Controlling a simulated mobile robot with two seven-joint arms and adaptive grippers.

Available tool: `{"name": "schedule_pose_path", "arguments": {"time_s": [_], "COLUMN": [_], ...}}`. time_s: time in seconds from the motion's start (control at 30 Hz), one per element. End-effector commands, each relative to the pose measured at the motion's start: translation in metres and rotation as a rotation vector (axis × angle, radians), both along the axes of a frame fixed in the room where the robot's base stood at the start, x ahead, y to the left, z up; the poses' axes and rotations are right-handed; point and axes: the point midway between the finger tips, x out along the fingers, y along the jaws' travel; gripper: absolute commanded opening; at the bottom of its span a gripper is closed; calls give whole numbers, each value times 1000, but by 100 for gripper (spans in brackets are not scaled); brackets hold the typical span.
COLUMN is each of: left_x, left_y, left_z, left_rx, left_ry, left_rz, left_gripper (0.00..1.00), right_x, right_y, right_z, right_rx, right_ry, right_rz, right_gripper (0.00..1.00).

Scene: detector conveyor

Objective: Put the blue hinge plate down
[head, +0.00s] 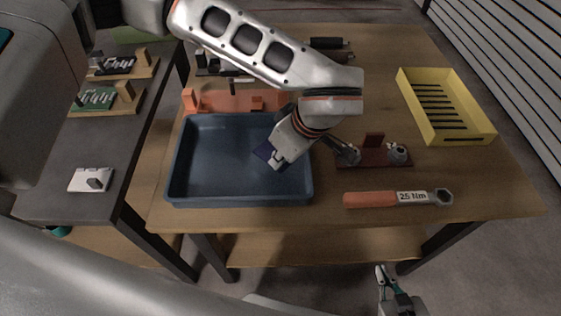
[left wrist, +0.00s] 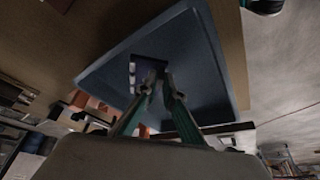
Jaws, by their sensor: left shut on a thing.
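The blue hinge plate (head: 264,150) is a small dark blue piece, partly hidden by my left gripper (head: 277,160). It also shows as a dark purple-blue plate with light marks in the left wrist view (left wrist: 147,64), at the fingertips of my left gripper (left wrist: 163,84). That gripper is shut on the plate, over the right part of the blue tray (head: 225,200). Whether the plate touches the tray floor I cannot tell. My right gripper (head: 382,272) is low at the bottom edge of the head view, away from the table; its jaw state is unclear.
A torque wrench (head: 375,199) lies right of the tray. A dark red fixture (head: 375,153) stands behind it, and a yellow slotted crate (head: 467,130) sits at the right. Orange blocks (head: 225,102) stand behind the tray. A dark conveyor (head: 60,180) is at the left. The tray's left part is empty.

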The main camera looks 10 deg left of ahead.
Motion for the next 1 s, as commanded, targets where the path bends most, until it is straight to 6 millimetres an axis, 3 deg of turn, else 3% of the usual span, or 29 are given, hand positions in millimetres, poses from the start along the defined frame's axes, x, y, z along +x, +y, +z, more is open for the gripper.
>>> {"name": "schedule_pose_path", "arguments": {"time_s": [0.13, 0.53, 0.6, 1.0], "left_x": [0, 0, 0, 0], "left_y": [0, 0, 0, 0], "left_z": [-21, -26, -25, -22], "left_rx": [-1, -1, -2, -1], "left_ry": [1, -1, -1, -1], "left_rz": [1, 1, 1, 1], "left_gripper": [0, 0, 23, 25], "right_x": [0, 1, 1, 2], "right_y": [0, -1, -1, -1], "right_z": [-1, -2, -1, 0], "right_rx": [-2, -4, -5, -5], "right_ry": [-1, -2, -3, -5], "right_rz": [0, 2, 2, 2], "right_gripper": [0, 0, 0, 0]}}
